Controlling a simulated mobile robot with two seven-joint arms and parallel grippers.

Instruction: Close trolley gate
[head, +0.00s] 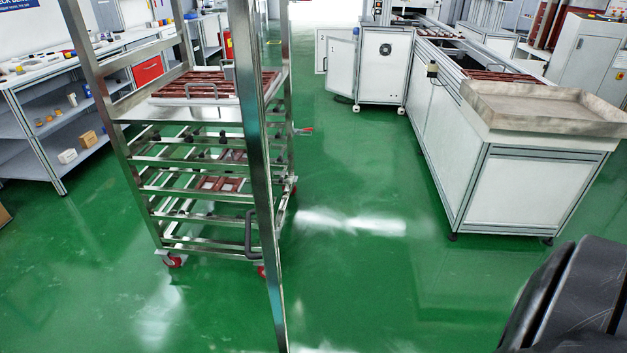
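The trolley (180,243) is a tall steel rack on red-wheeled castors, standing upright at the left. Its shelves hold trays with dark red parts (215,183). The trolley gate (271,215) appears as a tall, narrow steel upright, seen nearly edge-on, slanting down toward me in front of the rack's right side. It appears to stand open. A dark handle (249,233) is on its left side. A small red lever (304,130) shows at the rack's right side.
A white conveyor cabinet (525,190) with a grey tray (545,105) on its end stands at the right. A shelf bench (50,130) is at the far left. Green floor (350,260) between trolley and conveyor is clear. A black shape (580,300) fills the lower right corner.

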